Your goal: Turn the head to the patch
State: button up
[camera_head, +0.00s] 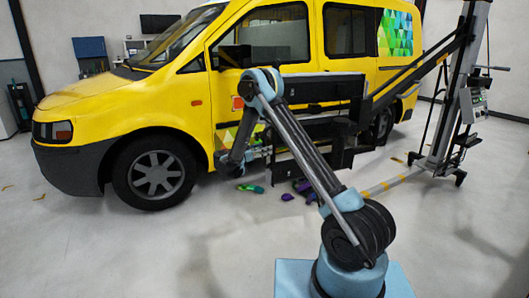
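A yellow van (110,103) stands side-on across the view. A small multicoloured patch (226,136) shows low on its front door, partly hidden behind my arm. A larger green, blue and yellow patterned area (395,33) covers the van's rear side. I cannot tell which of them is the task's patch. My arm rises from the blue base at the lower right and bends down to its end. My gripper (232,163) is in front of the van's lower door, near the small patch. Its fingers are too small and dark to tell open from shut.
A tall lifting column (462,90) on a wheeled base stands at the right, with a dark beam reaching along the van. Green (250,188) and purple (304,187) items lie on the floor.

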grip_shut()
jog(key=s, duration=0.1)
jog(key=s+d+t, duration=0.1)
jog(key=s, duration=0.1)
jog(key=shift+n+y, duration=0.4)
grip_release()
jog(key=v, duration=1.1)
jog(key=shift+s+a, duration=0.25)
jog(key=shift+a, duration=0.1)
